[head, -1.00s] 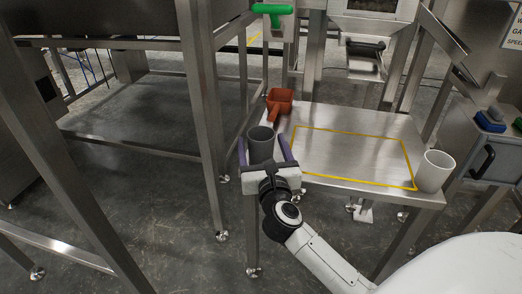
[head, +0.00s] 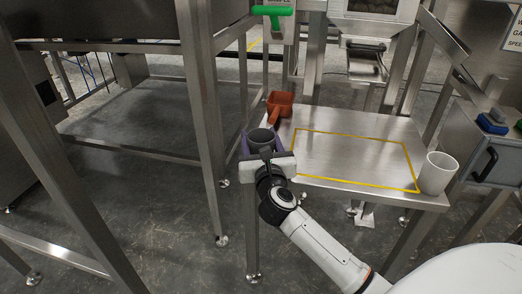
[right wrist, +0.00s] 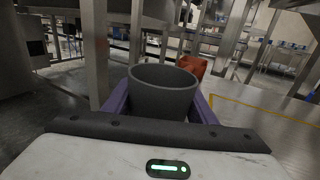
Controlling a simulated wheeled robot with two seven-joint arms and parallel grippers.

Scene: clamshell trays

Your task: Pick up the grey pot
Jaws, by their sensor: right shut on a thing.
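The grey pot (head: 260,139) is at the left end of the steel table in the head view, upright with its open top showing. It also shows in the right wrist view (right wrist: 163,88), between the purple fingers. My right gripper (head: 262,140) is shut on the grey pot, with one finger at each side of it. The gripper body hides the pot's lower part, so I cannot tell whether its base touches the table. My left gripper is not in view.
An orange-red scoop (head: 279,103) stands just behind the pot. A white cup (head: 438,173) is at the table's right front corner. The steel table (head: 350,158) has a yellow outlined area that is empty. A steel frame post (head: 205,110) rises close to the left.

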